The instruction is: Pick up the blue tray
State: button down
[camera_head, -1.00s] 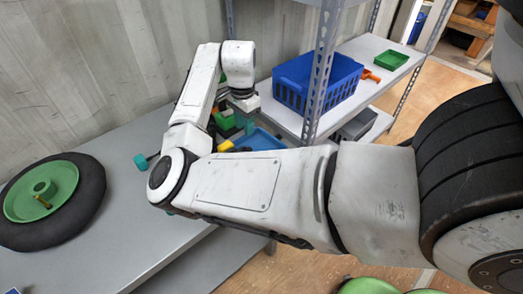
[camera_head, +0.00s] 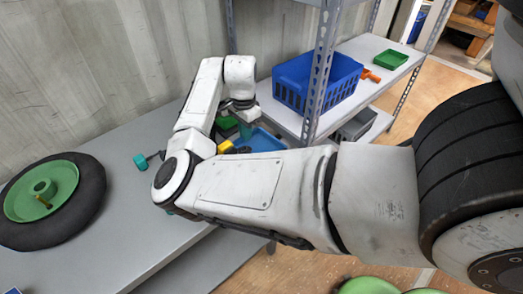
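The blue tray (camera_head: 264,141) lies at the far right end of the grey workbench, partly hidden behind my arm. My gripper (camera_head: 244,122) points down over the tray's left part. Its fingertips are small and hard to make out, so I cannot tell whether it is open or shut, or whether it touches the tray. A teal piece shows just below it, and a yellow-handled item (camera_head: 227,147) lies beside the tray's left edge.
A blue basket (camera_head: 345,85) stands on the shelf (camera_head: 388,75) to the right, behind a metal upright (camera_head: 318,75). A green bin (camera_head: 228,121) is behind my gripper. A green-hubbed wheel (camera_head: 85,205) and a teal mallet (camera_head: 140,161) lie on the bench.

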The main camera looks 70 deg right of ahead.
dwell(0.4)
notch_tip(320, 180, up, 10)
dwell(0.5)
